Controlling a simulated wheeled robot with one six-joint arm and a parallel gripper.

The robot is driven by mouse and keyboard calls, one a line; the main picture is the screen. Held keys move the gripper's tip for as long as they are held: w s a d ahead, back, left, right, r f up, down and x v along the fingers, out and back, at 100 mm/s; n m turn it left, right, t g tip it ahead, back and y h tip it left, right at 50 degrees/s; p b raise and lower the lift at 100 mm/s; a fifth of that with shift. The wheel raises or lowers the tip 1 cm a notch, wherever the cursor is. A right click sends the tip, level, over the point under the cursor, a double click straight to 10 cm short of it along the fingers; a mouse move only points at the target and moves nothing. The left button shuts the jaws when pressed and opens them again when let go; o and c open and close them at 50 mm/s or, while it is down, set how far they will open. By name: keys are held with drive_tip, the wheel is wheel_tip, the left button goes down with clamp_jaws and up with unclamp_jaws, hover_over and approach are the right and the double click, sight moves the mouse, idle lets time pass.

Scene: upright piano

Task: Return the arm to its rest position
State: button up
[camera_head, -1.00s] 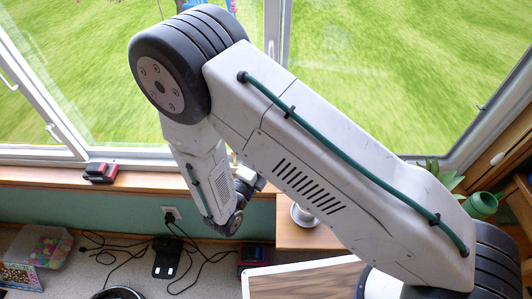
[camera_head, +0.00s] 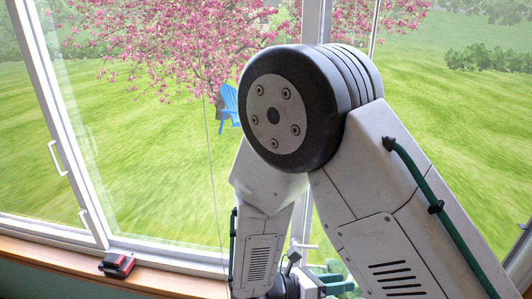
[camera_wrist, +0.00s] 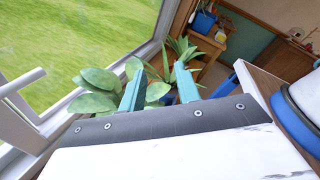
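My arm is bent at a large black elbow joint (camera_head: 275,115) in the head view, in front of the window. My forearm (camera_head: 262,245) hangs down to the left of the upper arm. My gripper (camera_wrist: 159,82) shows two teal fingers in the wrist view, apart with a clear gap and nothing between them. Green leaves (camera_wrist: 97,88) show behind and beside the fingers; I cannot tell whether they touch. In the head view, teal parts of the gripper show low, partly hidden by the upper arm.
A window frame (camera_head: 75,130) stands behind the arm, with a sill (camera_head: 60,258) bearing a red and black object (camera_head: 117,265). A spiky plant (camera_wrist: 183,48) and a wooden desk (camera_wrist: 212,45) stand farther off. A white handle (camera_wrist: 22,82) is near left.

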drive_tip(key=s+d+r+m+y, duration=0.3)
drive_tip(key=s+r+m+y, duration=0.2)
drive_tip(key=r+m, duration=0.2)
drive_tip(key=s+d+r+m+g+y, duration=0.1)
drive_tip(key=s+d+r+m+y, duration=0.3)
drive_tip(key=r+m, duration=0.4)
drive_tip(key=s+d+r+m+g+y, duration=0.1)
drive_tip(key=s+d+r+m+y, duration=0.2)
drive_tip(key=s+r+m+y, duration=0.3)
drive_tip(key=r+m, duration=0.2)
drive_tip(key=m, duration=0.3)
drive_tip(key=shift+d+m+y, duration=0.2)
drive_tip(key=shift+m+y, duration=0.1)
drive_tip(key=shift+y, duration=0.1)
